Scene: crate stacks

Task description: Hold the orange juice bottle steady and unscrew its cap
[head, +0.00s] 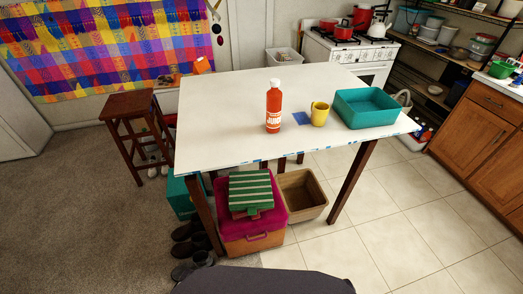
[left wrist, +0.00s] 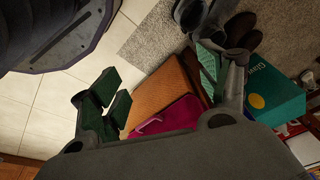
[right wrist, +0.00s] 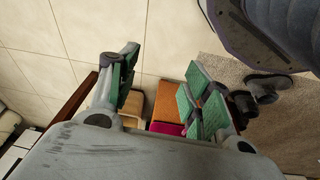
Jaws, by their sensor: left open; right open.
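The orange juice bottle (head: 273,107) stands upright on the white table (head: 220,120), with a white cap (head: 275,83) on top. Neither gripper shows in the head view. My left gripper (left wrist: 165,90) is open and empty in the left wrist view, with its green-padded fingers spread above the floor and the boxes under the table. My right gripper (right wrist: 160,88) is open and empty in the right wrist view, also over the floor and the boxes. The bottle is in neither wrist view.
A teal bin (head: 366,117) is at the table's right. A wooden stool (head: 128,107) stands at left. Boxes with a striped green top (head: 250,188) sit below the table's front edge.

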